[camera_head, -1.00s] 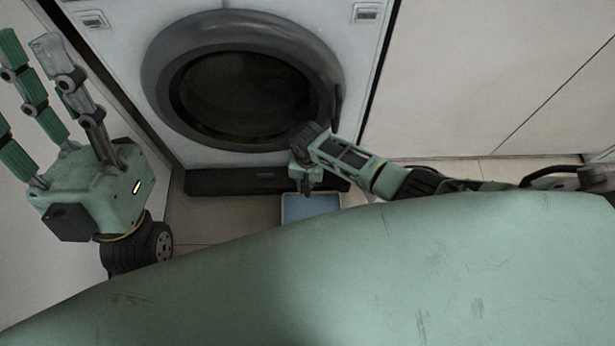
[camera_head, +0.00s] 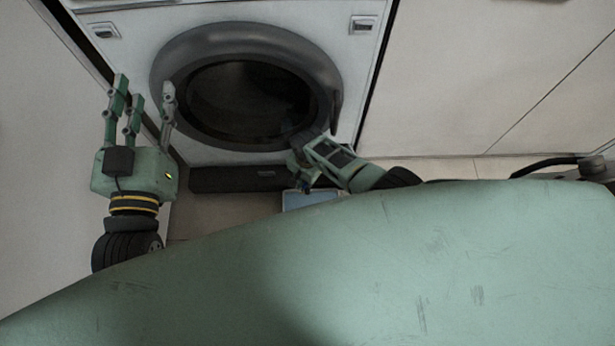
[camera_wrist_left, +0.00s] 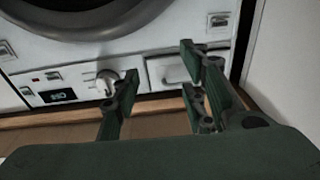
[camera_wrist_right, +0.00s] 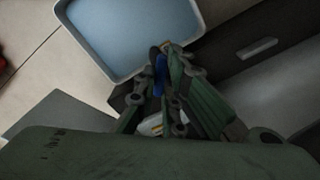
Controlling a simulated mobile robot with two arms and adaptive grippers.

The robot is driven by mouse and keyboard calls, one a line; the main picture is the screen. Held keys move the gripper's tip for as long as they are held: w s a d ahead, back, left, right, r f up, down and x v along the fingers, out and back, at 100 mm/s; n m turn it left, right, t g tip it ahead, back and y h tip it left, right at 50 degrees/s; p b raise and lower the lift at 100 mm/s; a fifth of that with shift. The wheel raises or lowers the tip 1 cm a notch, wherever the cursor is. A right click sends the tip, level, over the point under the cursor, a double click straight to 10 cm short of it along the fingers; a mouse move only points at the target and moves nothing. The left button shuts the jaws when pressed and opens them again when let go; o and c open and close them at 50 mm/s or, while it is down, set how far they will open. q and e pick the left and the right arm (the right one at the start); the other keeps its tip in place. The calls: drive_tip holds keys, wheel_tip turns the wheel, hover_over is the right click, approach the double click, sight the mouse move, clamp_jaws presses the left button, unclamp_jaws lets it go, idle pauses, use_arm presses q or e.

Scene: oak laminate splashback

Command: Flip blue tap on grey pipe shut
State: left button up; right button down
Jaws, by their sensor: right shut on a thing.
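My right gripper (camera_head: 304,183) is low in front of the washing machine, above a light blue tray. In the right wrist view its fingers (camera_wrist_right: 168,72) are shut on a slim blue piece (camera_wrist_right: 160,75), which looks like the blue tap. Only part of this piece shows between the fingers. I cannot make out the grey pipe. A small pale and yellow part (camera_wrist_right: 150,126) shows deeper between the fingers. My left gripper (camera_head: 142,98) is open and empty, fingers upward, left of the machine door. Its spread fingers (camera_wrist_left: 165,88) also show in the left wrist view.
The washing machine (camera_head: 350,50) with its round dark door (camera_head: 245,100) stands ahead. The light blue tray (camera_head: 308,197) is on the floor; it also shows in the right wrist view (camera_wrist_right: 130,30). A dark plinth strip (camera_head: 235,180) runs below the machine. White cabinet fronts (camera_head: 480,80) are at right.

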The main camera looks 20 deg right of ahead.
drive_tip(key=m+p, duration=0.1)
drive_tip(key=m, duration=0.2)
drive_tip(key=shift+r+m, duration=0.1)
drive_tip(key=shift+m, duration=0.8)
drive_tip(key=m, duration=0.2)
drive_tip(key=shift+m, duration=0.3)
use_arm(q)
wheel_tip(320, 180, down, 8)
drive_tip(key=s+a+g+y, duration=0.1)
drive_tip(key=g, duration=0.3)
drive_tip(key=shift+s+a+g+y, duration=0.3)
drive_tip(key=shift+s, duration=0.05)
use_arm(e)
drive_tip(key=shift+m, duration=1.4)
use_arm(q)
drive_tip(key=shift+f, duration=0.1)
use_arm(e)
drive_tip(key=c, duration=1.8)
unclamp_jaws()
drive_tip(key=shift+c, duration=0.2)
use_arm(q)
drive_tip(key=shift+s+f, duration=0.1)
